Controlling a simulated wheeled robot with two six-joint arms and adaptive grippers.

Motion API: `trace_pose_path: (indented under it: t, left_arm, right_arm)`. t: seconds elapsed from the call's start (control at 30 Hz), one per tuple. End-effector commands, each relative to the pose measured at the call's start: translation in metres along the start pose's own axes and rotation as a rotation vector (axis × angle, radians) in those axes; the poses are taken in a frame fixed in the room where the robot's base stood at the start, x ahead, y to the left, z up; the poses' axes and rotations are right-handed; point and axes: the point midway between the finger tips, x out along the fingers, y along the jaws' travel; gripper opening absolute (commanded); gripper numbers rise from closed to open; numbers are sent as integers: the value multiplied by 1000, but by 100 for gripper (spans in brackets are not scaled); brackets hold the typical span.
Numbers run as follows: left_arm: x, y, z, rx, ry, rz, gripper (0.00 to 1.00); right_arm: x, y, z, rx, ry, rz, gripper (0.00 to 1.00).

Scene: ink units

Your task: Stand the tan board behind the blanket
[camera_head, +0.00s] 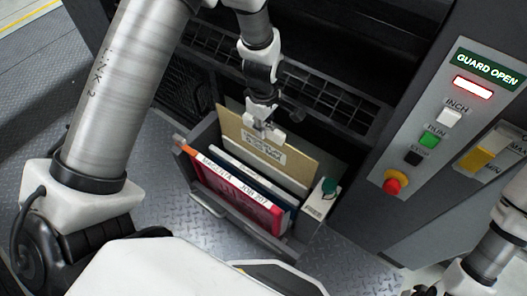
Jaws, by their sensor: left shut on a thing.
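The tan board (290,165) stands tilted at the back of an open grey holder (206,132), with a small printed label on its face. My left gripper (262,132) comes down from above and is shut on the board's top edge. In front of the board stands a thin, dark blue sheet with a white top edge (240,165), which may be the blanket. The board's lower part is hidden behind it, so I cannot tell whether it touches the bottom. My right gripper is out of view.
A red item (235,195) labelled MAGENTA JOB 207 stands at the holder's front. A white block (318,208) marked FREE with a green knob is at its right end. A control panel (440,130) with buttons stands right; the dark machine is close behind.

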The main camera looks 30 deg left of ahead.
Motion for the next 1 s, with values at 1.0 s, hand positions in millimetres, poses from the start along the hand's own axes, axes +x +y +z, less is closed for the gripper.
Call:
trace_pose_path:
  t: [1.0]
  left_arm:
    - [115, -1, 0, 0, 0, -2, 0]
  right_arm:
    - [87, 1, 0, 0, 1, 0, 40]
